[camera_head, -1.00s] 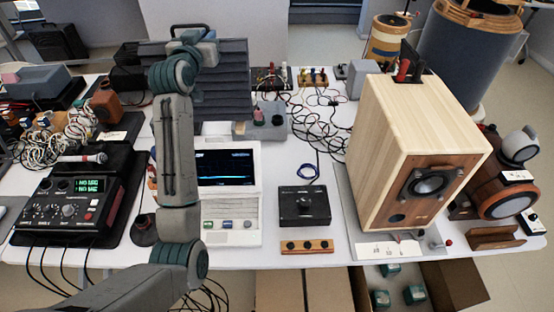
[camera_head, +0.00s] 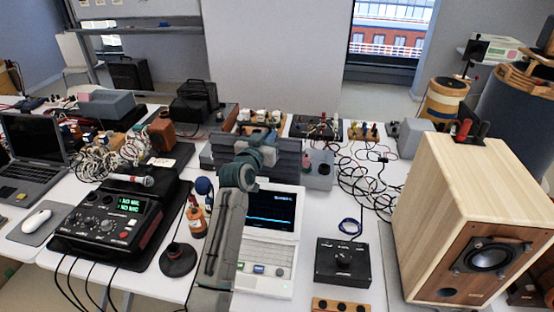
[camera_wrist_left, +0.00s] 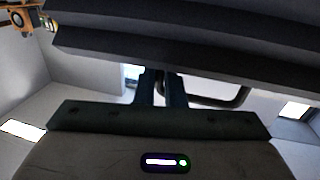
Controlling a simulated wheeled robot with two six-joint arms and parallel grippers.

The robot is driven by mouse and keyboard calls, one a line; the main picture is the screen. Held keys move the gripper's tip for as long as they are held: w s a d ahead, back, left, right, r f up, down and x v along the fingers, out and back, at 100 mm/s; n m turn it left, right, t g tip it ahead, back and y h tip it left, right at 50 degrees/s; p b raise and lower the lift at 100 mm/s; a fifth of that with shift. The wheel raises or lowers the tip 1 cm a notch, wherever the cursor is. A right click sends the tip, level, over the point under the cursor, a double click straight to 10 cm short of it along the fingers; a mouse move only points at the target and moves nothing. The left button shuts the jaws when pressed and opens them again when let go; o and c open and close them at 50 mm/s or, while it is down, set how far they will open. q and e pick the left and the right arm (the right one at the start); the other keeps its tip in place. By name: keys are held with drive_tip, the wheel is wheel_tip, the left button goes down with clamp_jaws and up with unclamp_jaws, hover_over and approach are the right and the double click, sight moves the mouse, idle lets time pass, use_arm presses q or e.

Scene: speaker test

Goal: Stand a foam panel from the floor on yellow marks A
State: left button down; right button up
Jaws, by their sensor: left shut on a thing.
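A dark grey ridged foam panel (camera_head: 288,160) shows behind the laptop-like instrument in the head view, partly hidden by my left arm. Its dark ridges fill the top of the left wrist view (camera_wrist_left: 200,42). My left gripper (camera_head: 257,150) is shut on the panel; the fingers show at the panel's lower edge in the wrist view (camera_wrist_left: 162,84). The head view does not show clearly whether the panel touches anything below. Yellow marks A are not visible in any frame. My right gripper is not in view.
A large wooden speaker (camera_head: 445,195) stands at the right of the crowded white table. Loose cables (camera_head: 370,185) lie right of the panel. A pale wall (camera_head: 278,50) rises behind.

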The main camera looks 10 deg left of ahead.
use_arm(q)
drive_tip(key=shift+f, duration=2.1)
drive_tip(key=c, duration=1.9)
unclamp_jaws()
drive_tip(key=shift+f, duration=0.2)
drive_tip(key=o, duration=0.4)
drive_tip(key=shift+r, duration=0.1)
drive_tip(key=shift+r+p, duration=0.1)
drive_tip(key=shift+p, duration=0.2)
